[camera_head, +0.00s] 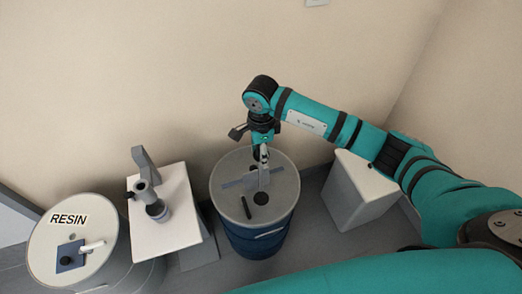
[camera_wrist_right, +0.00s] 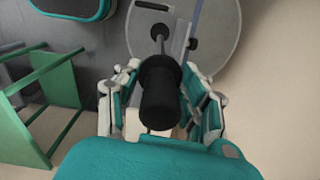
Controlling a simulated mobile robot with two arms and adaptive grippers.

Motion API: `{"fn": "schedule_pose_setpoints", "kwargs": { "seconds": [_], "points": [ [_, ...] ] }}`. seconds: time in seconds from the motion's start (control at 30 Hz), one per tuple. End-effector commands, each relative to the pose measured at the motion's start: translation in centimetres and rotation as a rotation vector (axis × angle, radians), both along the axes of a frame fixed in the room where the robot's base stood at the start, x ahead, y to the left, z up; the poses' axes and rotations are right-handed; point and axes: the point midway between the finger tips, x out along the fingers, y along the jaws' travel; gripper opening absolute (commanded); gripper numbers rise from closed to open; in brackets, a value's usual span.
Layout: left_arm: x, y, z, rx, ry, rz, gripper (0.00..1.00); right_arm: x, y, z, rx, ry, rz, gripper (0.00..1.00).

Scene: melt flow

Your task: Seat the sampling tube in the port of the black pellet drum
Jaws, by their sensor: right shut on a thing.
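The drum (camera_head: 252,237) is blue with a grey lid (camera_head: 285,184) and stands in the middle of the head view. A round dark port (camera_head: 260,198) shows on the lid. My right gripper (camera_head: 263,154) is above the lid, shut on the sampling tube (camera_head: 264,176), which points down at the port. In the right wrist view, my right gripper (camera_wrist_right: 162,100) grips the tube's black handle (camera_wrist_right: 160,82), and the thin shaft runs to the dark port (camera_wrist_right: 160,31). I cannot tell whether the tip is inside the port. My left gripper is not in view.
A short black piece (camera_head: 246,207) and a grey-blue bar (camera_head: 238,181) lie on the lid. Left are a white stand (camera_head: 180,232) with a grey fixture and a RESIN drum (camera_head: 48,245). A white box (camera_head: 362,190) stands right. A green frame (camera_wrist_right: 45,105) shows in the wrist view.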

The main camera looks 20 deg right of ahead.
Motion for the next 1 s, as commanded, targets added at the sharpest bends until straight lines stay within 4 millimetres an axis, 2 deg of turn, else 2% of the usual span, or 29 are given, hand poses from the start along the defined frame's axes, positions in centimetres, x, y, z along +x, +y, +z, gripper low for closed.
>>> {"fn": "schedule_pose_setpoints", "kwargs": {
  "seconds": [0.17,0.6,1.0],
  "points": [
    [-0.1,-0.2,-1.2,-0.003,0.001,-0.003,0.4,0.0,0.0,-0.9,-0.001,-0.001,0.0,0.0],
    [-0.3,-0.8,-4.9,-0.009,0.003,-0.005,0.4,0.0,0.0,-5.1,-0.001,-0.001,0.0,0.0],
    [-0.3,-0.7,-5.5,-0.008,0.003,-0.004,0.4,0.1,0.0,-5.7,0.0,-0.001,0.0,0.0]
  ]
}}
